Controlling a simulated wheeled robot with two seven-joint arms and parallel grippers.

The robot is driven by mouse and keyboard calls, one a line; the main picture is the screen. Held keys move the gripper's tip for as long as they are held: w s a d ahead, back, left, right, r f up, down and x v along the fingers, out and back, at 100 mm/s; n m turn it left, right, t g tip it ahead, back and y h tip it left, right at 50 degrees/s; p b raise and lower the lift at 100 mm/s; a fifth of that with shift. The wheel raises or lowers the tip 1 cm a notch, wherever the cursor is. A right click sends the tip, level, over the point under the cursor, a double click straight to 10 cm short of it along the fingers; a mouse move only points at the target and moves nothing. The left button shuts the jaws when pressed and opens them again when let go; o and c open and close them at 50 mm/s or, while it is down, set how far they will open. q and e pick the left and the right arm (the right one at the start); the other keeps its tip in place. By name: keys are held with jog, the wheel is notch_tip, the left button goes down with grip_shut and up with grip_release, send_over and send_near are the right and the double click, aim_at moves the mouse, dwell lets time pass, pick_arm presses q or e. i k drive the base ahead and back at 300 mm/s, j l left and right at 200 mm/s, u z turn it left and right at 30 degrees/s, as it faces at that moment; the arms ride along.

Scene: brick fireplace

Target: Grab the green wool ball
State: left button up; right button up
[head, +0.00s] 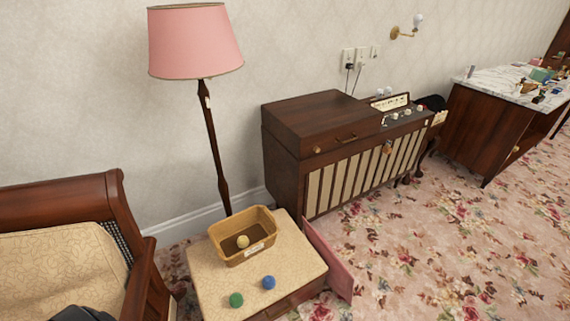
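A green wool ball (236,299) lies on the near side of a low cream-topped stand (207,279). A blue ball (268,282) lies a little to its right and behind it, apart from it. A tan basket (226,250) stands behind both balls, with a yellowish ball (242,241) inside. The green ball is fully visible. Neither gripper can be made out in the head view. A dark shape shows at the bottom left edge, cut off, and I cannot tell what it is.
A wooden armchair (117,243) stands close on the left of the stand. A pink-shaded floor lamp (196,42) and a wooden radio cabinet (310,125) stand behind. A pink panel (328,260) sticks out at the stand's right. The flowered carpet (440,250) on the right is open.

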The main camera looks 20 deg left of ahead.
aim_at(236, 300)
jog(key=i+u, duration=0.1)
jog(key=u, duration=0.35)
jog(key=l+u, duration=0.1)
jog(key=u, duration=0.35)
jog(key=i+l+u, duration=0.1)
jog(key=u, duration=0.4)
jog(key=l+u, duration=0.2)
jog(key=u, duration=0.25)
jog(key=i, duration=0.05)
